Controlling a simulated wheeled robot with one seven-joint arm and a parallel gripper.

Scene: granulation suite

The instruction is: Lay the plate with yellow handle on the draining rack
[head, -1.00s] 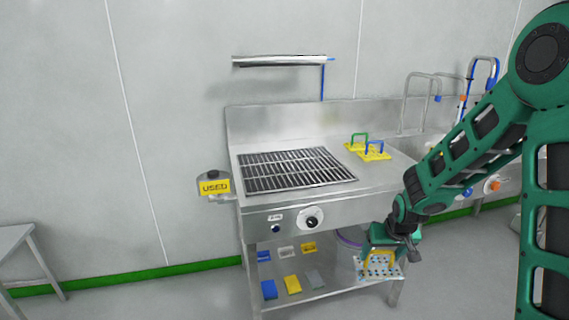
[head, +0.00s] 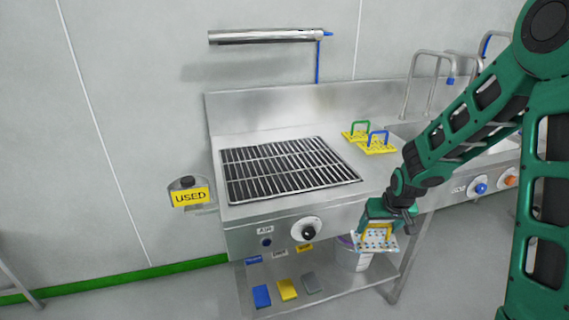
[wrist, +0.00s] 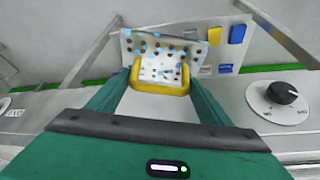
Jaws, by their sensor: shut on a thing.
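My gripper (head: 377,226) is shut on the yellow handle (wrist: 160,88) of a pale perforated plate. The plate (head: 375,241) has blue specks and dark holes, and it hangs below the fingers in front of the bench's right part. In the wrist view the plate (wrist: 165,58) lies beyond the fingertips, with the handle between them. The draining rack (head: 285,170) is a dark slatted grid set in the steel bench top. It is empty, up and to the left of my gripper in the head view.
A USED sign (head: 190,196) is at the bench's left. A knob (head: 307,229) sticks out in front. Coloured pads (head: 287,289) lie on the lower shelf.

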